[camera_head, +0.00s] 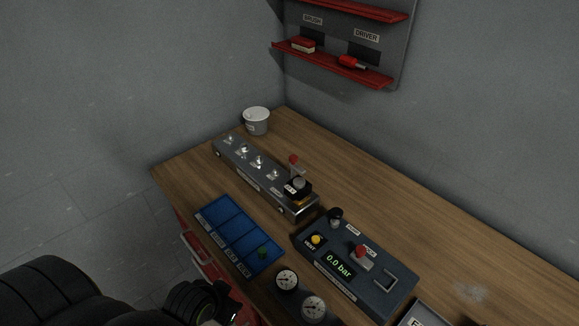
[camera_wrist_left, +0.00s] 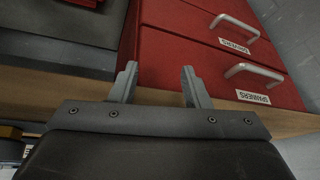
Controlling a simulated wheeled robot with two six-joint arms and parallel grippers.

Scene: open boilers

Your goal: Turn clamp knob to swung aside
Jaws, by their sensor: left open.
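A grey manifold rail (camera_head: 245,167) with several metal fittings lies on the wooden bench. At its near end is a black block (camera_head: 297,187) with a round grey top, and beside it stands a red-topped lever (camera_head: 293,159). Another red knob (camera_head: 360,251) sits on the grey pressure console. I cannot tell for certain which is the clamp knob. My left gripper (camera_wrist_left: 160,76) is open and empty in the left wrist view, facing the red drawers below the bench top, apart from both red knobs. In the head view its fingertips are not clear. My right gripper is not in view.
The console display (camera_head: 339,263) reads 0.0 bar. A blue tray (camera_head: 222,212) holds a small green item, and two gauges (camera_head: 286,280) lie near the front edge. A white bucket (camera_head: 257,120) stands at the back. Red drawers (camera_wrist_left: 215,60) sit under the bench. The back right is clear.

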